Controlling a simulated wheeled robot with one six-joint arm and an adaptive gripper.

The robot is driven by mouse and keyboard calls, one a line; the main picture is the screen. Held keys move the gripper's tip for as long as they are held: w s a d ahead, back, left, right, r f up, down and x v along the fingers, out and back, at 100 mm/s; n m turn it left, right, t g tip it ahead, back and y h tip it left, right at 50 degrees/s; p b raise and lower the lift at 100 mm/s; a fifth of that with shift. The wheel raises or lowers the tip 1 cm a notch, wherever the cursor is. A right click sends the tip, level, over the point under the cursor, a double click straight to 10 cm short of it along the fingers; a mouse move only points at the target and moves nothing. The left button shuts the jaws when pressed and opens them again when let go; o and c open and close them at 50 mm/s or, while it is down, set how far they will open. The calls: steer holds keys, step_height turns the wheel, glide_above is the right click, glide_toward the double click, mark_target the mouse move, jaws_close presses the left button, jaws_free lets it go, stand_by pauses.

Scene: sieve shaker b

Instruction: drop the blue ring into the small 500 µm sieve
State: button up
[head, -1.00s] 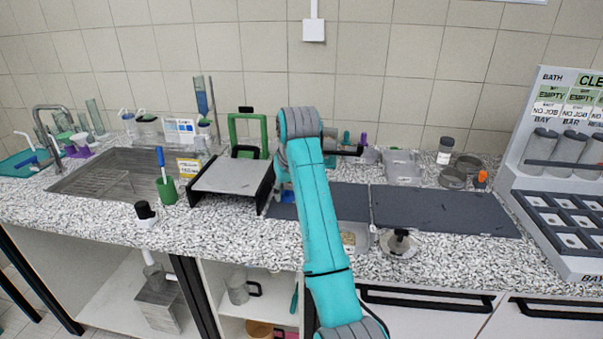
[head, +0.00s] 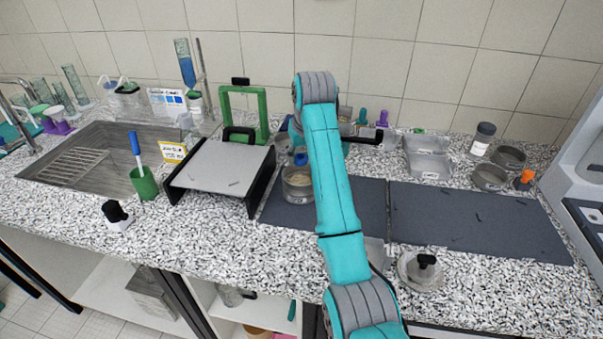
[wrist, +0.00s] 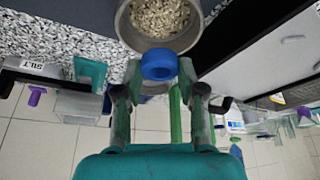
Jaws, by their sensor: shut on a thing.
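The blue ring (wrist: 158,63) is between the fingertips of my gripper (wrist: 160,78), which is shut on it. In the wrist view the ring overlaps the near rim of a round grey sieve (wrist: 197,32) with pale grains (wrist: 160,16) inside. In the head view the ring (head: 300,159) shows just left of my arm, close above the back of a round sieve (head: 297,190) on the dark mat's left part. My arm hides most of my gripper there. I cannot read a size on this sieve, nor tell whether ring and rim touch.
A grey plate on a black stand (head: 215,168) is close to the sieve's left, with a green frame (head: 243,112) behind. Clear bins (head: 428,158) and more round sieves (head: 490,177) are to the right. The dark mat (head: 475,215) is mostly clear on the right.

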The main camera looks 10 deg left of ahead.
mark_target(299, 180)
steer(key=shift+f, duration=3.35)
steer(key=o, duration=0.8)
steer(key=shift+f, duration=0.15)
